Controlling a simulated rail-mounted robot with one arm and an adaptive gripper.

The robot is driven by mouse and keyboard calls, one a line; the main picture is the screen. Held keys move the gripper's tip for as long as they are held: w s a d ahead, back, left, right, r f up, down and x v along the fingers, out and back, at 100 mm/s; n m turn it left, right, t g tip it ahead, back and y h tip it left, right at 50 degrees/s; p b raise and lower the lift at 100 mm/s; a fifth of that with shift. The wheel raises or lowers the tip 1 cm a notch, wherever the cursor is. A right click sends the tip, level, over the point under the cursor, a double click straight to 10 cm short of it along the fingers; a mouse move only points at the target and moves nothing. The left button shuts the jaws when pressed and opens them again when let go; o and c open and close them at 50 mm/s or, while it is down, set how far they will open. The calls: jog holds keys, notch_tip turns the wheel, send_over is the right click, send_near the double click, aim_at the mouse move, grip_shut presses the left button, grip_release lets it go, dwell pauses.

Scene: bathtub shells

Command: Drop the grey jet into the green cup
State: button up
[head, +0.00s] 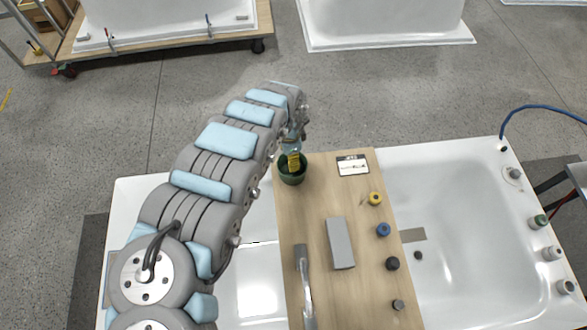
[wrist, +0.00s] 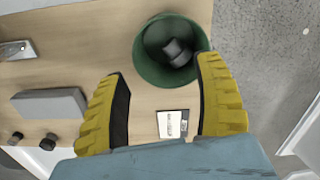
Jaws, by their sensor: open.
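The green cup (head: 291,172) stands at the far left of the wooden board, and it also shows in the wrist view (wrist: 143,62). A dark grey piece that looks like a jet (wrist: 178,52) lies inside the cup. My gripper (head: 294,160) is over the cup in the head view, partly hidden behind my arm. In the wrist view its yellow fingers (wrist: 165,82) are wide apart with nothing between the tips. The cup and the piece in it are beyond the fingertips. A small grey jet (head: 398,304) stands at the board's near right.
The wooden board (head: 318,210) spans the white bathtub. On it are a grey block (head: 340,243), a metal-handled tool (head: 304,285), a card (head: 352,166), and yellow (head: 375,198), blue (head: 383,230) and black (head: 392,263) jets. Several fittings line the tub's right rim.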

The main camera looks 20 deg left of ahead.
notch_tip(320, 180, up, 7)
dwell(0.5)
jog(key=shift+f, duration=0.1)
dwell(0.3)
